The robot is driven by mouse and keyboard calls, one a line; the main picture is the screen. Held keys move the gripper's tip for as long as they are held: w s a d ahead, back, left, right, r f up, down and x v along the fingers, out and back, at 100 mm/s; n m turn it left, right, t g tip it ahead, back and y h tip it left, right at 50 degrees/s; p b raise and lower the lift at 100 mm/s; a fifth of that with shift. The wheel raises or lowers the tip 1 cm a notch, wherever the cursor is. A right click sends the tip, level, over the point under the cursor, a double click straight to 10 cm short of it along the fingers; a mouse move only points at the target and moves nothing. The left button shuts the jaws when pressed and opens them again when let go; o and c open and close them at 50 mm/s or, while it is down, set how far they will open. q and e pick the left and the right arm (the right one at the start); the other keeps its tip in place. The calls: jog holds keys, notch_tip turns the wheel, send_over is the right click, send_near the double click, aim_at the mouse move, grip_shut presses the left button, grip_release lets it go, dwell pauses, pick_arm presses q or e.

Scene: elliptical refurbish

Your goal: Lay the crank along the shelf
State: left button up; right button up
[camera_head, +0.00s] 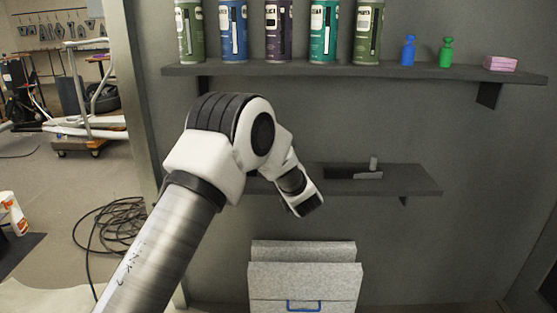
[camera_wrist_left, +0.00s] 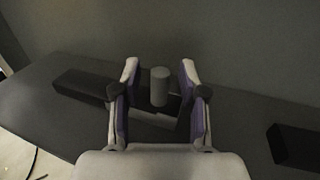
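The crank (camera_head: 368,175) lies on the lower shelf (camera_head: 415,180), a dark flat bar with a short grey peg standing upright near its right end. In the left wrist view the crank (camera_wrist_left: 85,88) runs slantwise, its peg between the fingers in the picture. My left gripper (camera_wrist_left: 158,68) is open, with a visible gap between each finger and the peg; I cannot tell how far the peg is from the fingertips. In the head view my left arm comes in from the left and its end hangs before the shelf. My right gripper is out of view.
An upper shelf (camera_head: 430,73) holds several spray cans (camera_head: 323,30), a blue bottle (camera_head: 408,50), a green bottle (camera_head: 446,52) and a pink block (camera_head: 500,63).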

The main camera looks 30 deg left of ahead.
pick_arm(q)
jog(key=p+v, duration=0.1)
jog(key=v, duration=1.1)
jog(key=s+d+f+m+g+h, duration=0.2)
jog(key=s+f+m+h, duration=0.25)
jog(key=f+m, duration=0.8)
jog(key=s+d+f+m+g+h, duration=0.15)
jog(key=s+f+m+h, duration=0.35)
jog(key=f+m, duration=0.7)
jog(key=s+d+f+m+g+h, duration=0.1)
jog(key=s+d+f+m+g, duration=0.1)
jog(key=s+f+m, duration=0.3)
jog(key=s+d+f+m+g+h, duration=0.2)
jog(key=s+f+m, duration=0.3)
jog(key=s+m, duration=0.4)
jog(key=s+d+f+m+g+h, duration=0.1)
jog(key=s+d+f+m+g, duration=0.2)
jog(key=s+m, duration=0.4)
jog(key=s+f+g, duration=0.1)
jog(key=s+f, duration=0.1)
jog(key=s, duration=0.6)
jog(key=shift+s, duration=0.15)
